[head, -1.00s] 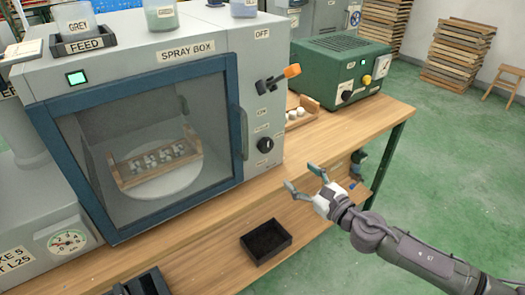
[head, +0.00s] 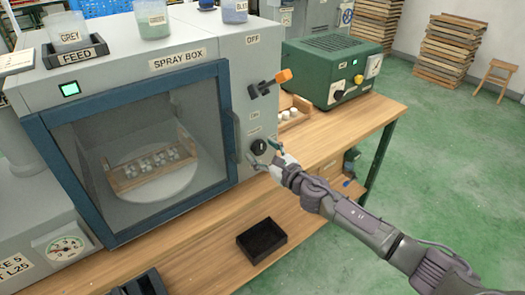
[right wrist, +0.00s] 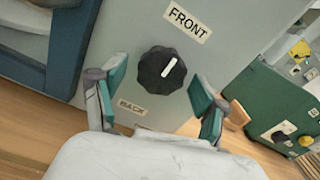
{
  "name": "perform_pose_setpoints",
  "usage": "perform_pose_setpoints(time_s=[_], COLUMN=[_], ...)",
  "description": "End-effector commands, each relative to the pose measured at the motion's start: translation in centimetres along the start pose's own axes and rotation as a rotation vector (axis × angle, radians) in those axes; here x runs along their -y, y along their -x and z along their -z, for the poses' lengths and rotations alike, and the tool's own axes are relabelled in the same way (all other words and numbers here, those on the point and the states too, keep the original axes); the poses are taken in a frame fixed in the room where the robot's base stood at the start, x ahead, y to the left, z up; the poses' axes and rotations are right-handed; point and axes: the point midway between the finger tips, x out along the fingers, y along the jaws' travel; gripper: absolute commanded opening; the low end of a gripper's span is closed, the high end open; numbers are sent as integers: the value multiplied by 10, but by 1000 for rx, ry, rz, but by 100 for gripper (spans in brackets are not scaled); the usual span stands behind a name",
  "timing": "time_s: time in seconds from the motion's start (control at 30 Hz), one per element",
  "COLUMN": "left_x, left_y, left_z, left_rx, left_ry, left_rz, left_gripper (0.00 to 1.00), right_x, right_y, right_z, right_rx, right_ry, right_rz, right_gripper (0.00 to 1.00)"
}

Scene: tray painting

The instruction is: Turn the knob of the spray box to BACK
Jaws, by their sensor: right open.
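The spray box (head: 182,58) is a grey cabinet with a blue-framed glass door. Its black round knob (head: 259,147) is low on the right-hand panel. In the right wrist view the knob (right wrist: 153,72) has a white mark pointing up and right, toward the FRONT label (right wrist: 187,22). The BACK label (right wrist: 132,107) is below left of the knob. My right gripper (head: 263,152) is open at the panel, and in the right wrist view its fingers (right wrist: 158,84) stand on either side of the knob with visible gaps. My left gripper is out of view.
An orange-tipped lever (head: 270,82) projects from the panel above the knob, between OFF and ON labels. A green machine (head: 325,75) stands to the right on the wooden bench (head: 340,130). Inside the box, a wooden tray (head: 127,184) rests on a turntable. A black bin (head: 264,241) sits below.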

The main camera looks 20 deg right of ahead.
Motion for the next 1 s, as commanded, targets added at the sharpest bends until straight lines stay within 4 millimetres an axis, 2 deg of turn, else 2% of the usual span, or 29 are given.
perform_pose_setpoints(time_s=[0.27, 0.6, 1.0], left_x=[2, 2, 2], left_y=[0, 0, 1], left_z=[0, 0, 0], left_rx=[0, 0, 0], left_ry=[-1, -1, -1], left_rz=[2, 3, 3], left_gripper=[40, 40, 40], right_x=[0, 0, 0], right_y=[-1, -1, -1], right_z=[0, 0, 0], right_rx=[0, 0, -1], right_ry=[0, 0, -74], right_rz=[0, 0, 0], right_gripper=[72, 15, 13])
